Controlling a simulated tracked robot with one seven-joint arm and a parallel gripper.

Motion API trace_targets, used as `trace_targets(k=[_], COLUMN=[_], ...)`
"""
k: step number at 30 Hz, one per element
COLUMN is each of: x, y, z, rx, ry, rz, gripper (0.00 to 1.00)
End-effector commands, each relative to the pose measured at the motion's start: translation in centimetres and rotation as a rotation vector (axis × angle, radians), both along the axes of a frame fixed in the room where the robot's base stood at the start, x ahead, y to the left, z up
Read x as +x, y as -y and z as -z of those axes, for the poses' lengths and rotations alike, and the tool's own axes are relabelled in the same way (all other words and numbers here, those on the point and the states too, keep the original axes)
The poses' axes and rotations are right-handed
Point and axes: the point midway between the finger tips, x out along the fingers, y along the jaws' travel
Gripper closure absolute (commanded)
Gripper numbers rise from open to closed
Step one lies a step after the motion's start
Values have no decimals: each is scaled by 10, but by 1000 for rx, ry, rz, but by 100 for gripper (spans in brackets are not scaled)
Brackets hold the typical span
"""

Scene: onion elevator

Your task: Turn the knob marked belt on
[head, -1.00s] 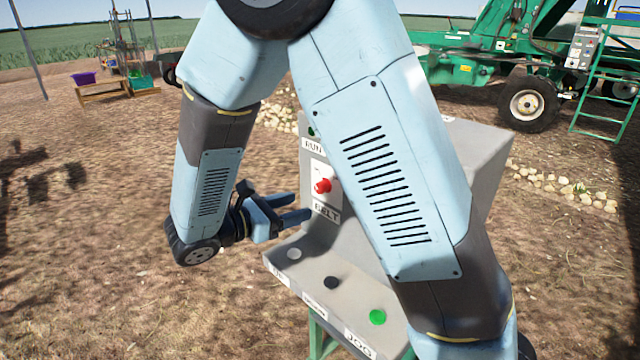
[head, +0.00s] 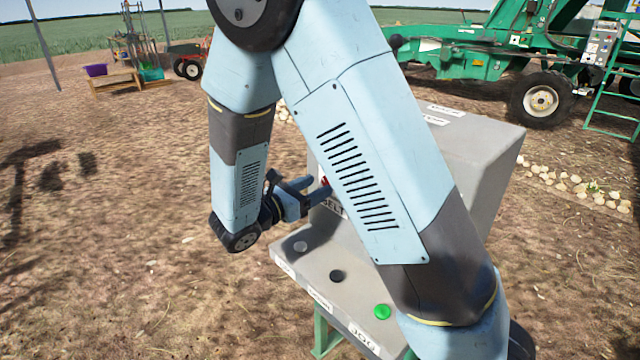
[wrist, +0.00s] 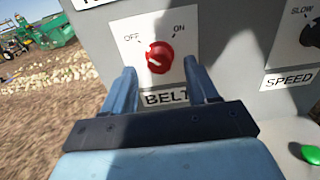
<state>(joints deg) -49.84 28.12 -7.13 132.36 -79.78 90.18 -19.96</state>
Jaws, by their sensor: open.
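The red belt knob (wrist: 160,56) sits on a white plate marked OFF at left and ON at right, above a BELT label (wrist: 166,97). Its pale pointer mark faces the lower left to left, toward the OFF side. In the head view only a sliver of the knob (head: 323,181) shows beside my arm. My gripper (wrist: 165,78) is open and empty, with one finger on each side below the knob in the wrist view. In the head view my gripper (head: 307,190) is close to the panel face. Whether the fingers touch the knob cannot be told.
The grey control box (head: 470,150) has a SPEED dial (wrist: 312,34) right of the belt knob. A green button (head: 382,311) and a black one (head: 337,276) lie on its sloped lower shelf. Green machinery (head: 470,60) stands behind. Open dirt lies to the left.

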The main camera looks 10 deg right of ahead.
Motion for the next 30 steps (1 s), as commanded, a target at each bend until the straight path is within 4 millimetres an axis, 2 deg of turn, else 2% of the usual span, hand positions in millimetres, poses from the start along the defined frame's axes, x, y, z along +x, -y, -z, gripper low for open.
trace_targets(k=[3,7,20,30], x=[9,16,20,20], y=[14,24,30,30], z=[0,0,0,0], rx=[0,1,1,1], ry=[0,-1,-1,-1], rz=[2,1,0,0], gripper=[42,42,42,74])
